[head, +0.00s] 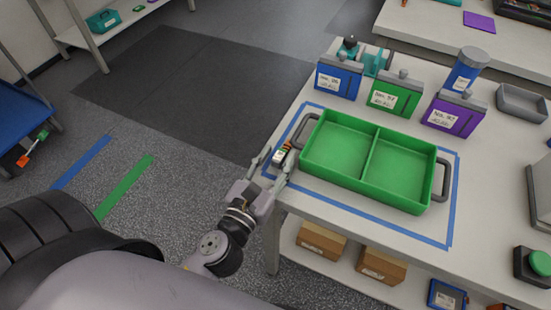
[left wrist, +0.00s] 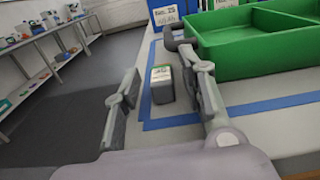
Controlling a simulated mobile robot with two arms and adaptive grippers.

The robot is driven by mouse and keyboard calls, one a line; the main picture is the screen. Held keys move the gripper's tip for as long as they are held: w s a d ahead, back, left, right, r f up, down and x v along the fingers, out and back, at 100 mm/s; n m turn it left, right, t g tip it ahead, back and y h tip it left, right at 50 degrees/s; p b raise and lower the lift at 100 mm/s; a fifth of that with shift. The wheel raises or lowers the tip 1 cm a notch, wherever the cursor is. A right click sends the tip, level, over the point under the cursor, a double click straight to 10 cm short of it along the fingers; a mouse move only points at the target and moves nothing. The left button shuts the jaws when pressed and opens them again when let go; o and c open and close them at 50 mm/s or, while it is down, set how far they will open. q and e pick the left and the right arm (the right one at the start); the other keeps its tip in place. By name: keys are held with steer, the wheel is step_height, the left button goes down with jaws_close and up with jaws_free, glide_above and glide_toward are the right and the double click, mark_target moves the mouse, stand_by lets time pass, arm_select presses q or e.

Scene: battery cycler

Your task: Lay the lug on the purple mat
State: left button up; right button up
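A purple mat (head: 479,21) lies on the far table at the top right of the head view. I cannot make out a lug for certain in either view. My left gripper (head: 276,166) is at the left edge of the near table, beside the green tray. Its fingers are spread apart in the left wrist view (left wrist: 165,90). A small dark block (left wrist: 162,88) with a white and green label stands on the table between or just beyond them; it also shows in the head view (head: 281,156). My right gripper is not in view.
The green two-part tray (head: 371,158) with grey handles sits inside a blue tape outline (head: 380,222). Behind it stand blue (head: 338,78), green (head: 394,95) and purple (head: 453,112) labelled boxes. A grey bin (head: 522,103) is at the right. Open floor separates the two tables.

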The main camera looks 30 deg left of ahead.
arm_select(q)
steer(key=shift+r, duration=0.1)
steer(key=shift+s, duration=0.25)
steer(key=s+b, duration=0.3)
steer(key=s, duration=0.3)
steer(key=shift+b, duration=0.3)
steer(key=shift+s, duration=2.75)
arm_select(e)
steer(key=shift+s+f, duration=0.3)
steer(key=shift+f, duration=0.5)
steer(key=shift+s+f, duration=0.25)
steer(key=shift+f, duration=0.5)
